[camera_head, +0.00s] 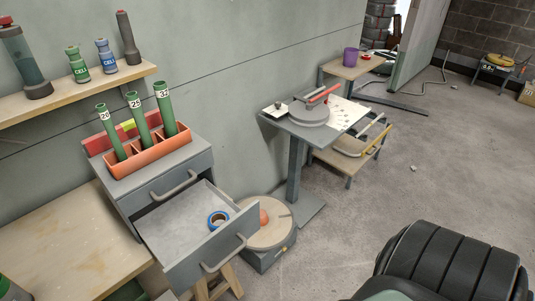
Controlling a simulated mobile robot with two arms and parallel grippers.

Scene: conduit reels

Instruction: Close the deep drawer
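The deep drawer (185,265) is the lower drawer of a small grey cabinet (125,203) on the left. It is pulled far out toward the lower right, and its inside shows. A roll of blue tape (218,220) lies in it near the front. The drawer front carries a grey bar handle (224,254). The upper drawer (168,188), with a similar handle, is shut. Neither of my grippers is in view.
An orange divided tray (150,158) with green tubes stands on the cabinet. A wooden bench (62,240) lies left of it. A round wooden-topped stand (270,236) is close beside the drawer front. A pedestal table (300,128) stands beyond. Open floor (400,190) lies right.

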